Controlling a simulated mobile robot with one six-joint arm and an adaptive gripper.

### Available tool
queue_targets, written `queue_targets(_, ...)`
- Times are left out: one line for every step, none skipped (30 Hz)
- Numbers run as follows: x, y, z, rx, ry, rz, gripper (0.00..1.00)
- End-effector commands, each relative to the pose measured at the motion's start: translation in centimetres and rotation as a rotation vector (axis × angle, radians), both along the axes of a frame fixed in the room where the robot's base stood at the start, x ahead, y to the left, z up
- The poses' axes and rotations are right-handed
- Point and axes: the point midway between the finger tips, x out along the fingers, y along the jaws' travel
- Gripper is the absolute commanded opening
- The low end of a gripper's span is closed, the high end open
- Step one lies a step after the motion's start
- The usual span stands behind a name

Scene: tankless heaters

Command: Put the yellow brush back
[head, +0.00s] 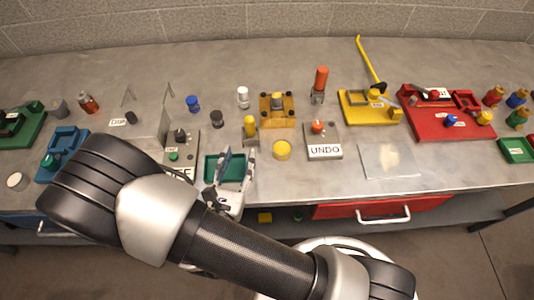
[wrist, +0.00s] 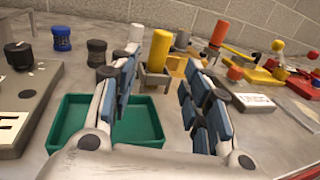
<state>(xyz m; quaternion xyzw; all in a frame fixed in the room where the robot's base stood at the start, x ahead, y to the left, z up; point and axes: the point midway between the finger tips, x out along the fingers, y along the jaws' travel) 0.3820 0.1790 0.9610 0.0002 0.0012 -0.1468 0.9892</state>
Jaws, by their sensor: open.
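A short upright yellow-handled tool (head: 250,125) with a grey lower part stands on the bench behind the green tray. It looks like the yellow brush, but its bristles cannot be made out. In the wrist view the yellow handle (wrist: 158,50) shows beyond and between my fingers, apart from them. My gripper (head: 236,178) is over the green tray (head: 212,168), open and empty. In the wrist view my gripper (wrist: 163,78) has its two blue-padded fingers spread. A long yellow stick (head: 368,60) with a dark end leans at the back right.
The green tray (wrist: 72,125) looks empty where visible. A yellow round piece (head: 282,150), a wooden block (head: 264,108), the UNDO box (head: 323,145) and an orange-handled tool (head: 321,78) stand to the right. A clear plate (head: 390,160) lies near the front edge.

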Motion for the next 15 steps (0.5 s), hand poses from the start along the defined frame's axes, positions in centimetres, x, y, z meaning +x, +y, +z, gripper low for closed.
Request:
queue_targets(0.0, 0.0, 0.0, 0.000, 0.000, 0.000, 0.44)
queue_targets(0.0, 0.0, 0.0, 0.000, 0.000, 0.000, 0.44)
queue_targets(0.0, -0.1, 0.0, 0.001, 0.000, -0.003, 0.44)
queue_targets(0.0, -0.2, 0.2, 0.004, -0.001, -0.010, 0.44)
queue_targets(0.1, -0.5, 0.4, 0.010, -0.003, -0.023, 0.44)
queue_targets(0.3, -1.1, 1.0, 0.024, -0.008, -0.054, 0.44)
queue_targets(0.5, -1.8, 1.6, 0.040, -0.013, -0.086, 0.44)
queue_targets(0.7, -2.6, 2.3, 0.060, -0.019, -0.129, 0.44)
queue_targets(0.9, -4.1, 3.4, 0.093, -0.027, -0.200, 0.44)
queue_targets(1.0, -5.5, 4.4, 0.124, -0.034, -0.263, 0.44)
queue_targets(1.0, -7.1, 5.4, 0.160, -0.041, -0.334, 0.44)
queue_targets(0.7, -9.3, 6.7, 0.214, -0.051, -0.436, 0.44)
queue_targets(0.4, -10.9, 7.7, 0.260, -0.058, -0.516, 0.44)
queue_targets(-0.1, -12.6, 8.5, 0.306, -0.064, -0.595, 0.44)
queue_targets(-1.0, -14.6, 9.4, 0.372, -0.071, -0.698, 0.44)
